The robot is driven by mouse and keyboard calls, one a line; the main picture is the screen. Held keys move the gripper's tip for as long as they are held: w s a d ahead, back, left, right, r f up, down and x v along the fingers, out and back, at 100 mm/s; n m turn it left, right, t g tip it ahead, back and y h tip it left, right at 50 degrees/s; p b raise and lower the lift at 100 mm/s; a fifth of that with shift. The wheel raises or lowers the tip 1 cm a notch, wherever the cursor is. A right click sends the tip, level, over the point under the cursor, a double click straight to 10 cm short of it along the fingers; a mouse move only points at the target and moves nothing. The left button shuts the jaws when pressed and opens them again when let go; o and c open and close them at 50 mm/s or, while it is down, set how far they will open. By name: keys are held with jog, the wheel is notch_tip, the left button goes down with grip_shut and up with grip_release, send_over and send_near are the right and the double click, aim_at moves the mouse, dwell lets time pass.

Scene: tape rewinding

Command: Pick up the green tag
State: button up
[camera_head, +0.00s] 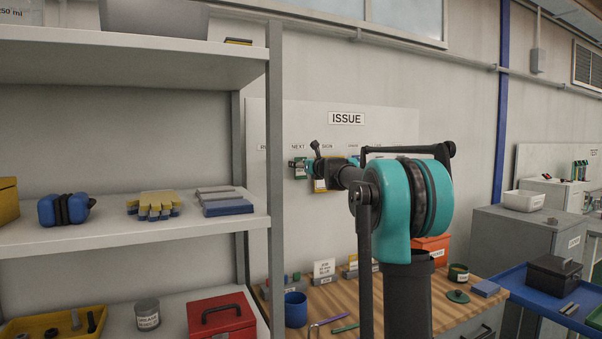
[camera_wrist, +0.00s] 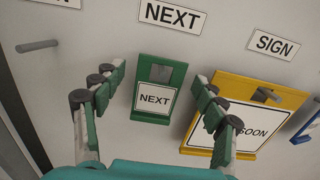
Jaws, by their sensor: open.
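The green tag (camera_wrist: 155,82) hangs on the wall board under a "NEXT" label in the wrist view. It has a white plate reading "NEXT" and a grey hook or peg at its upper part. My gripper (camera_wrist: 160,83) is open, with its fingers to the left and right of the tag. The right fingers overlap the edge of a yellow tag (camera_wrist: 270,95) beside it. In the head view my gripper (camera_head: 312,165) is at the board, and a bit of the green tag (camera_head: 299,168) shows beside it. My arm hides part of the board.
The yellow tag hangs close on the right, with a blue tag (camera_wrist: 310,125) beyond it. A bare peg (camera_wrist: 38,46) sticks out at the left. Below the board is a wooden bench (camera_head: 335,302) with a blue cup (camera_head: 296,310). A shelf rack (camera_head: 275,150) stands at the left.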

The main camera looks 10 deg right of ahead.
jog(key=c, duration=1)
jog(key=shift+r, duration=0.1)
jog(key=shift+r, duration=0.2)
jog(key=v, duration=1.8)
